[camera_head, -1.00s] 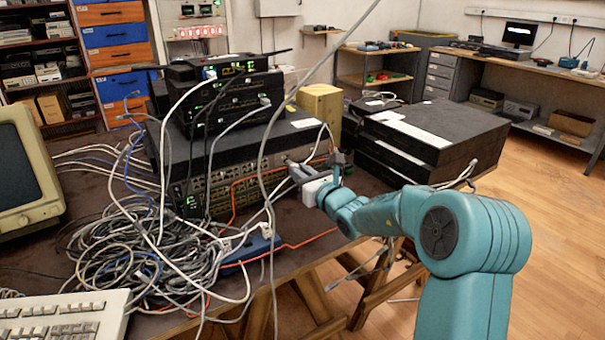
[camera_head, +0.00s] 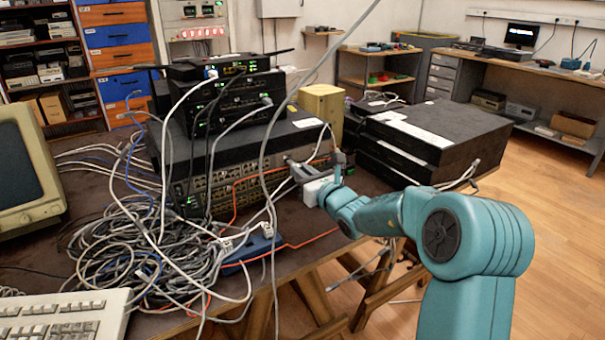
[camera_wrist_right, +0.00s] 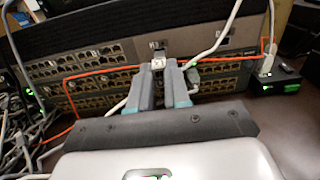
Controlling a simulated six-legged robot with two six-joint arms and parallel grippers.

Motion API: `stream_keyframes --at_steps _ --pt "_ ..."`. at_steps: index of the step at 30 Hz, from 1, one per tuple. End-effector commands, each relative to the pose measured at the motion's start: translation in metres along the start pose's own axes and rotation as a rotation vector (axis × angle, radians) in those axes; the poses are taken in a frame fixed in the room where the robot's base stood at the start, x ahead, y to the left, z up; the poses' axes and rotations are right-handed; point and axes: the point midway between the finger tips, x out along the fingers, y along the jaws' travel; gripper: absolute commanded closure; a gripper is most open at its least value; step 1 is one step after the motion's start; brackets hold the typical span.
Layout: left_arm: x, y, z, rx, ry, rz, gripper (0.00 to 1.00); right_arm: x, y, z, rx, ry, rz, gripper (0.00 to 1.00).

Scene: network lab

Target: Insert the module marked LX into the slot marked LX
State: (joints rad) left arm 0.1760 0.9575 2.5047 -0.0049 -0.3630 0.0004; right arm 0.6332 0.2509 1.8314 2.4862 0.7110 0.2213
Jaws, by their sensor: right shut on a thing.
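My right gripper (camera_head: 297,168) is at the front face of the stacked rack switch (camera_head: 225,178), towards its right end. In the right wrist view my right gripper (camera_wrist_right: 160,72) is shut on a small pale module (camera_wrist_right: 157,65). The module sits between the fingertips, close to the port panel. A dark opening with a light tag (camera_wrist_right: 158,45) shows just beyond the module. I cannot read LX on the module or at any slot. I cannot tell whether the module touches the slot. My left gripper is not in view.
An orange cable (camera_wrist_right: 100,74) runs across the panel near the fingers. Grey cables (camera_wrist_right: 218,40) hang close on the right. A tangle of cables (camera_head: 120,245) and a blue device (camera_head: 250,250) lie on the left of the table. Dark boxes (camera_head: 425,140) stand to the right.

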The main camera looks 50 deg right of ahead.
Motion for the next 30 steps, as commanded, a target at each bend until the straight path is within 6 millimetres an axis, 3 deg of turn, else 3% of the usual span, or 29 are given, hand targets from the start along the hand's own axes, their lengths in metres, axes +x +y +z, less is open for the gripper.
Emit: stream_keyframes --at_steps 30 --pt "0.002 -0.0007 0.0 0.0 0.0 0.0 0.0 0.0091 0.0001 0.0 0.0 0.0 0.0 1.0"
